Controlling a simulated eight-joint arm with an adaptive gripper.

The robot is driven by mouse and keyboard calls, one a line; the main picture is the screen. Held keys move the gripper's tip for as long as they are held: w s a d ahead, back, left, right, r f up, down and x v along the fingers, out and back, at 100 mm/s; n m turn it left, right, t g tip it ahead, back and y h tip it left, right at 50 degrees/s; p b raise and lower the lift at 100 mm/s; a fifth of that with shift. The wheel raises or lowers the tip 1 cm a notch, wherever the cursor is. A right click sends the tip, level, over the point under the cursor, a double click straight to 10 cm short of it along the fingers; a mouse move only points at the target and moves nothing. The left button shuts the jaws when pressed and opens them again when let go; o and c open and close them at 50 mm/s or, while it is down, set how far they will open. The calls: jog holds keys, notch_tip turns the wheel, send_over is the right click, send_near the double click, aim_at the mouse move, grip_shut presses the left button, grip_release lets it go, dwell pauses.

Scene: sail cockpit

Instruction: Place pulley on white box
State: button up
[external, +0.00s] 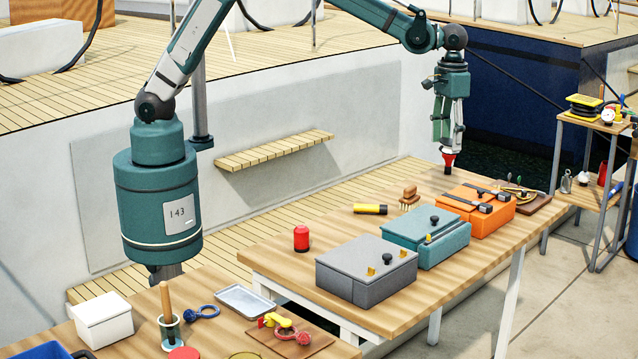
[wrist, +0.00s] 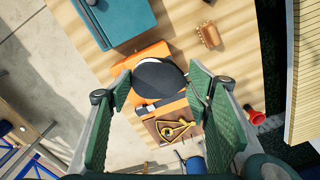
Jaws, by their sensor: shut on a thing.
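My gripper (external: 450,142) is high over the far end of the long wooden table, pointing down. In the wrist view its green-padded fingers (wrist: 160,92) are shut on a dark, rounded object (wrist: 160,77); whether this is the pulley I cannot tell from its shape. The held object is not clearly visible in the external view. The white box (external: 103,320) stands on the near wooden table at the lower left, far from my gripper, its top bare. A blue ringed fitting (external: 203,312) lies to its right.
Grey (external: 345,282), teal (external: 446,245) and orange (external: 490,213) boxes line the long table. A brush (external: 408,199), yellow torch (external: 370,209) and red can (external: 301,238) lie behind them. A handled pot (external: 169,330) and metal tray (external: 245,300) stand right of the white box.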

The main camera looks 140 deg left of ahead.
jog(key=w+d+m+p, duration=0.1)
jog(key=w+d+m, duration=0.15)
jog(key=d, duration=1.65)
jog(key=w+d+m, duration=0.2)
jog(key=w+d, duration=0.2)
jog(key=d, duration=1.5)
jog(key=w+d+m+p, duration=0.1)
jog(key=w+d+m, duration=0.15)
jog(key=d, duration=1.75)
jog(key=s+d+m, duration=0.1)
jog(key=s+d, duration=0.3)
jog(key=d, duration=0.6)
jog(key=s+d+m, duration=0.1)
jog(key=s+d, duration=0.2)
jog(key=d, duration=0.6)
jog(key=s+d+m, duration=0.1)
jog(key=s+d, duration=0.3)
jog(key=d, duration=0.6)
jog(key=s+d+m+p, duration=0.1)
jog(key=s+d+m, duration=0.2)
jog(key=s+d, duration=1.5)
jog(key=shift+w+d+f, duration=0.15)
jog(key=shift+w+f, duration=0.05)
jog(key=shift+f, duration=0.65)
jog(key=shift+w+d+f, duration=0.15)
jog(key=shift+w+f, duration=0.05)
jog(key=shift+f, duration=0.65)
jog(key=shift+w+d+f, duration=0.15)
jog(key=shift+w+f, duration=0.05)
jog(key=shift+f, duration=0.65)
